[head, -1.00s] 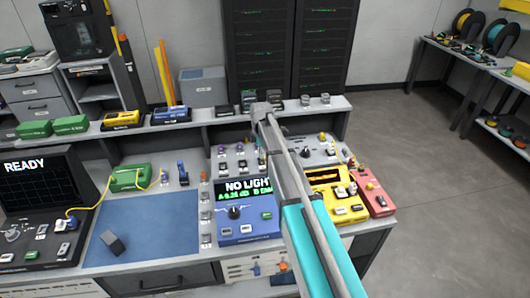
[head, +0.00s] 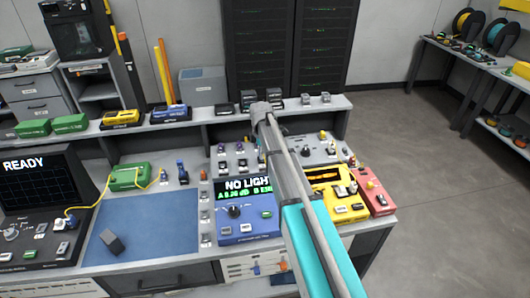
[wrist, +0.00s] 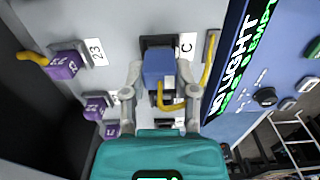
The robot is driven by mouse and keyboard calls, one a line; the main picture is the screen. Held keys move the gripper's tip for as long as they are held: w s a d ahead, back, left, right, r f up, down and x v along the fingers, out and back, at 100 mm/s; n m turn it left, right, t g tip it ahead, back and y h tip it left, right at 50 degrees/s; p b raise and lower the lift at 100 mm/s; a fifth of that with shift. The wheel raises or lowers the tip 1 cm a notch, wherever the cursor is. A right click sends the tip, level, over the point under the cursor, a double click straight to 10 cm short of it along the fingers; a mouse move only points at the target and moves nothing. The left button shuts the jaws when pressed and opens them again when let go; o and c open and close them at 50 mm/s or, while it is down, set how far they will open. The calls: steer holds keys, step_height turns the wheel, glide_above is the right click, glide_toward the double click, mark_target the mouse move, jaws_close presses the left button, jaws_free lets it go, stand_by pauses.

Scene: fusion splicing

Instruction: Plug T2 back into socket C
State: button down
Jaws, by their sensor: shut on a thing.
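In the wrist view, my gripper (wrist: 160,92) is shut on a blue plug (wrist: 159,66), one finger on each side. A yellow lead (wrist: 172,105) bends from the plug's near end. The plug's far end is at the dark opening of socket C (wrist: 157,42), beside the white "C" label (wrist: 187,46). How deep it sits cannot be told, and no T2 marking shows on it. In the head view my arm hides the gripper and the plug.
A blue meter (head: 246,212) reads "NO LIGHT", with "EMPTY" below in the wrist view. Purple plugs (wrist: 66,64) sit left of socket C, one beside a "23" label. Another yellow lead (wrist: 208,62) is close on the right. A yellow unit (head: 335,190) stands right of my arm.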

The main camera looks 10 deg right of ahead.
steer(key=shift+f, duration=0.25)
steer(key=shift+c, duration=1.5)
jaws_free()
steer(key=shift+r, duration=0.1)
